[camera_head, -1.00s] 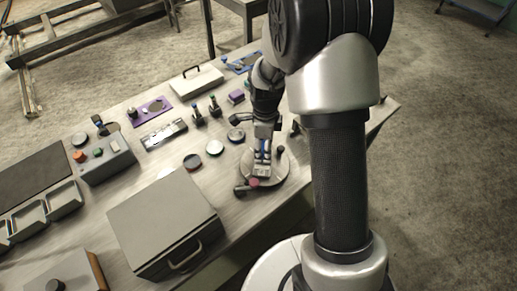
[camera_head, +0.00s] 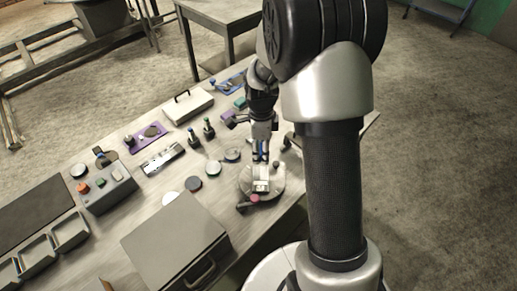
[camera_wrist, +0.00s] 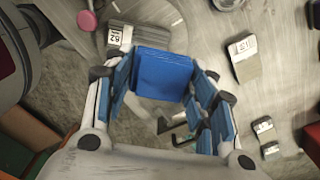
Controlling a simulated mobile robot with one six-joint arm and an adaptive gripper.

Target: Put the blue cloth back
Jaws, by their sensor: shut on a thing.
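My gripper (camera_wrist: 164,88) is shut on a flat blue square, seemingly the blue cloth (camera_wrist: 163,72), which shows between its blue-padded fingers in the wrist view. In the head view my gripper (camera_head: 261,150) points down above the back of a round grey plate (camera_head: 245,184). Blue shows between the fingers there, but cloth and pads are hard to tell apart. A pale block (camera_head: 261,184) sits on the plate. In the wrist view a labelled block (camera_wrist: 120,36) lies just beyond the cloth.
A pink knob (camera_head: 255,198) is at the plate's front edge. A large grey box (camera_head: 178,240) stands front left. Round discs (camera_head: 193,184), dark-topped pegs (camera_head: 208,130), a control box (camera_head: 103,187) and a white case (camera_head: 187,105) stand on the table. A blue tray (camera_head: 228,83) lies at the back.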

